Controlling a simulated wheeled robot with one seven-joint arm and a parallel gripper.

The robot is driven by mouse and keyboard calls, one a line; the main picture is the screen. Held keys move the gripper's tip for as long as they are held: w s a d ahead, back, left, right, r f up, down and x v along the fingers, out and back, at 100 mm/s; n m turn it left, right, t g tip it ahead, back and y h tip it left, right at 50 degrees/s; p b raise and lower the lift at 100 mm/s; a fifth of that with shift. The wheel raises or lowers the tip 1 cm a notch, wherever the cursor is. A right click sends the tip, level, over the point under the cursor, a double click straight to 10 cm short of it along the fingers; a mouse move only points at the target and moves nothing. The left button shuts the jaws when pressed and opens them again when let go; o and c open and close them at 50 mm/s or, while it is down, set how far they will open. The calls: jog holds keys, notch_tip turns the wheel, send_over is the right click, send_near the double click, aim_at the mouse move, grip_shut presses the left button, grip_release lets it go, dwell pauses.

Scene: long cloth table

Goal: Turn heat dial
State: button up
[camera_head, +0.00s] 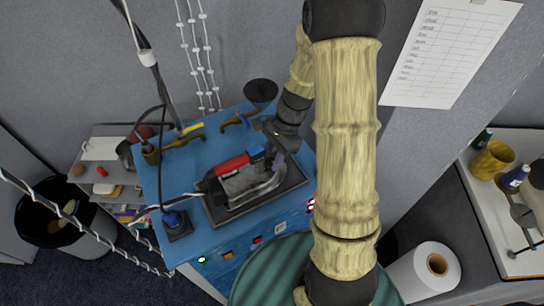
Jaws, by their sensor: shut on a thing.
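My gripper (275,158) reaches down from the upper right to the device's right end, beside the blue part. It is shut on a small part there, seemingly the heat dial. The fingers hide most of that part, so its shape and setting cannot be read.
A blue-topped knob on a dark base (176,222) stands at the cabinet's front left corner. Lit buttons line the front of the blue cabinet (165,185). A dark funnel (260,92) and brown-handled tools (182,141) stand behind the tray. Cables hang at the left.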

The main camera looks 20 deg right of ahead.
jog(key=m, duration=0.1)
jog(key=m+t, duration=0.1)
jog(key=m+b, duration=0.1)
jog(key=shift+s+m, duration=0.25)
jog(key=shift+m, duration=0.15)
jog(key=m+t+b, duration=0.1)
jog(key=m+t, duration=0.1)
jog(key=m, duration=0.2)
dwell(0.3)
jog(key=o, duration=1)
jog(key=shift+s, duration=0.1)
jog(key=v, duration=1.7)
jog(key=shift+s+d+r, duration=0.1)
jog(key=shift+s+r, duration=0.05)
jog(key=shift+r, duration=0.1)
